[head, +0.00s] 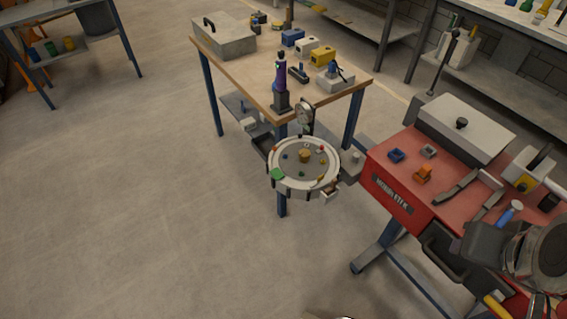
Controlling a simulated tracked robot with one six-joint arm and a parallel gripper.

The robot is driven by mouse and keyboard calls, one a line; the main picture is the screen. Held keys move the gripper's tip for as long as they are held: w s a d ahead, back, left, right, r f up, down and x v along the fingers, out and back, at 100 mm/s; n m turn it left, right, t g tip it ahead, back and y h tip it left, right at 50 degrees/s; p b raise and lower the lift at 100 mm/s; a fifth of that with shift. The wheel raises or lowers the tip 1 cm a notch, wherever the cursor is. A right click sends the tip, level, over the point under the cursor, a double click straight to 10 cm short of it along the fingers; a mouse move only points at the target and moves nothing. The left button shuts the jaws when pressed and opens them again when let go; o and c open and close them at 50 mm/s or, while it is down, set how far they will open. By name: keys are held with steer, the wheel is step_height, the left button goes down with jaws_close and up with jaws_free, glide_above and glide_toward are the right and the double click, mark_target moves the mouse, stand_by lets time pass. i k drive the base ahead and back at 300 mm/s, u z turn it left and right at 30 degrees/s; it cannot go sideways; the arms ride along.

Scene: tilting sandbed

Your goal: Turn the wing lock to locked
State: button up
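The round sandbed (272,164) has a pale rim and a grey bed with several small coloured pieces on it. It stands at the front corner of the wooden workbench, near the middle of the head view. A small brown, wing-like piece (333,186) sits at its lower right edge, above a pale block (328,197). It may be the wing lock, but it is too small to tell its setting. A round dial gauge (304,114) stands behind the rim. I cannot make out my gripper in this view.
The wooden workbench (240,63) carries a grey case, yellow and blue boxes and a purple device. The red bench (400,182) to the right holds loose tools and a grey lidded box (470,125). Dark machinery fills the lower right corner.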

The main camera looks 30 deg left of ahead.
mark_target(321, 177)
steer(key=u, duration=1.25)
steer(key=k, duration=0.65)
steer(key=u, duration=0.2)
steer(key=i, duration=1.35)
steer(key=u, duration=0.6)
